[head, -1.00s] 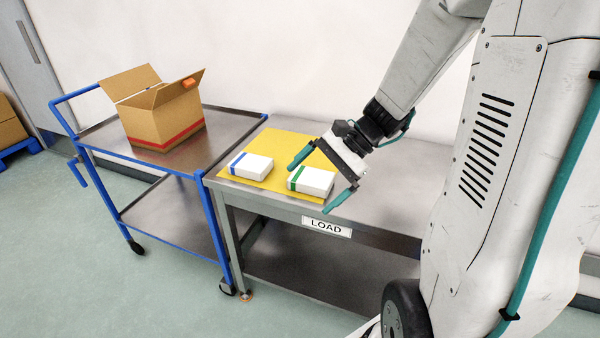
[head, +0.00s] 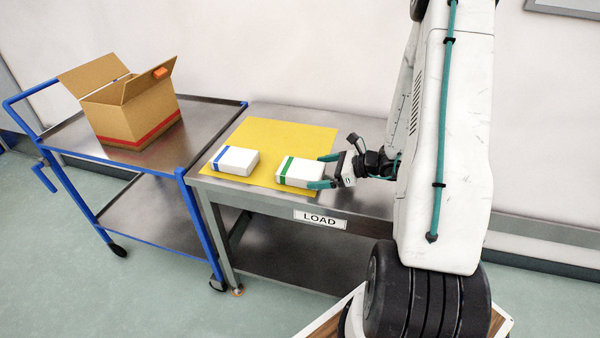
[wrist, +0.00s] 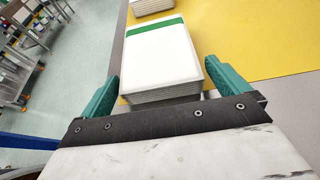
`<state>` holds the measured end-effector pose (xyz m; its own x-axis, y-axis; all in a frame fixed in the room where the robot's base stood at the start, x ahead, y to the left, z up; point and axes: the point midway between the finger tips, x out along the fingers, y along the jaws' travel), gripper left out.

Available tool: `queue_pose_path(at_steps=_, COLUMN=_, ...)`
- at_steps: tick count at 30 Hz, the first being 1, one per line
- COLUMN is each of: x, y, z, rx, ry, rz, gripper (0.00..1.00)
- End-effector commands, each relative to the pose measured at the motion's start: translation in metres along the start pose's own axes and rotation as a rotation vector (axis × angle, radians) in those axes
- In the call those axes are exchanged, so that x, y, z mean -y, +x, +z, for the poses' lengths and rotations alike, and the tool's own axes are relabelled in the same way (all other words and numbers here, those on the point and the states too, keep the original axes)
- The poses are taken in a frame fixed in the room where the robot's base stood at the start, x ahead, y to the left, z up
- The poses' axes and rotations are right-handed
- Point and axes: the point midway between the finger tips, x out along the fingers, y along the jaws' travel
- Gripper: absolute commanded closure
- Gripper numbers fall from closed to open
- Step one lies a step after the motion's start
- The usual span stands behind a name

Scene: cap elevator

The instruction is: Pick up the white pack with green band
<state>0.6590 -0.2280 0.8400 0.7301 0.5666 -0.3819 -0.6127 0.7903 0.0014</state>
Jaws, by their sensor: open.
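The white pack with green band (head: 300,172) lies flat on the yellow mat (head: 290,135) near the table's front edge. In the wrist view the pack (wrist: 160,60) lies ahead, its green band at the far end. My gripper (head: 321,171) is open at the pack's right end in the head view. In the wrist view its teal fingertips (wrist: 160,75) stand on either side of the pack's near end, the left one very close to it. I cannot tell whether either finger touches the pack.
A white pack with blue band (head: 235,160) lies to the left on the mat. A blue-framed cart (head: 190,150) stands left of the table, with an open cardboard box (head: 130,115) on it. A LOAD label (head: 320,219) is on the table's front edge.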

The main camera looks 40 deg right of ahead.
Motion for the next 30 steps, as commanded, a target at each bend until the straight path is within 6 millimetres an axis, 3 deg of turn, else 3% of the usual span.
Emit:
queue_pose_path(at_steps=9, x=-0.002, y=0.045, z=0.001, rx=-0.001, ry=-0.002, rz=0.003, gripper=0.00)
queue_pose_path(at_steps=17, x=-0.002, y=0.048, z=0.002, rx=-0.001, ry=-0.003, rz=0.002, gripper=0.00)
queue_pose_path(at_steps=22, x=-0.002, y=0.048, z=0.002, rx=-0.001, ry=-0.002, rz=0.002, gripper=0.42)
queue_pose_path(at_steps=23, x=-0.002, y=0.048, z=0.002, rx=-0.001, ry=-0.002, rz=0.002, gripper=0.46)
queue_pose_path(at_steps=30, x=-0.002, y=0.048, z=0.002, rx=0.000, ry=-0.003, rz=0.002, gripper=0.46)
